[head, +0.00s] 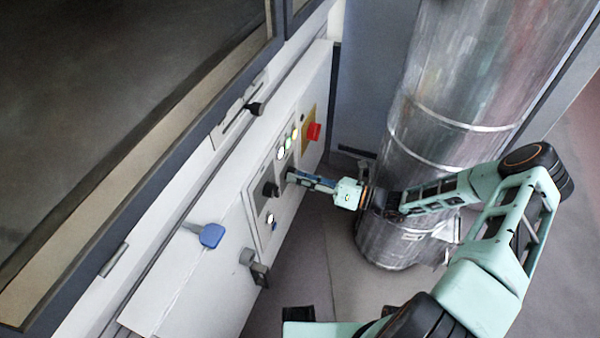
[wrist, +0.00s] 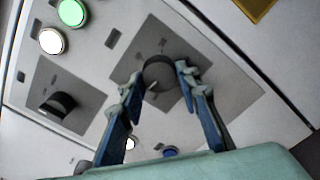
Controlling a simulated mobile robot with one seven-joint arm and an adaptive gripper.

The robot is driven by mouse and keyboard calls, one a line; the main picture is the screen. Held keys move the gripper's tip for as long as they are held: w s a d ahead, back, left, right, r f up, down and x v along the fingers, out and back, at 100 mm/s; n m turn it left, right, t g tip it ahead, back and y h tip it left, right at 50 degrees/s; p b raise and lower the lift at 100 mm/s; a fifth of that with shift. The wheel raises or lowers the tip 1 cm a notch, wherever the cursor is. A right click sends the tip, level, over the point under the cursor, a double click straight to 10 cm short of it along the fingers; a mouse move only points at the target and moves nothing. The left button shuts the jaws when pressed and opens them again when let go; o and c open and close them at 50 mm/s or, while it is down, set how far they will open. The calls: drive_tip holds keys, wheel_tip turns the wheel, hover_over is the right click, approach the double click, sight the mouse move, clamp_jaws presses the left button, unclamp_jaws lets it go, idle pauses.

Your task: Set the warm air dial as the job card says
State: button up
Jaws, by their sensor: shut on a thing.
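A round black dial (wrist: 158,73) with a pale pointer mark sits on a grey square plate on the control panel (wrist: 100,80). My gripper (wrist: 160,76) is closed around this dial, one blue finger on each side. In the head view my gripper (head: 290,175) reaches the panel from the right and hides the dial. A second black dial (wrist: 58,104) on its own grey plate is to the left in the wrist view; it also shows in the head view (head: 270,189). I cannot read any label to tell which dial is for warm air. I cannot make out a job card.
Lit green (wrist: 72,12) and white (wrist: 51,41) buttons are near the dials. A blue button (wrist: 170,151) is below. A red button (head: 313,130) is on a yellow plate. A large metal duct (head: 450,110) stands close behind my gripper.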

drive_tip(key=shift+m+p, duration=0.5)
drive_tip(key=shift+m, duration=1.5)
drive_tip(key=o, duration=1.2)
drive_tip(key=shift+c, duration=0.2)
drive_tip(key=v, duration=1.2)
drive_tip(key=shift+s, duration=0.1)
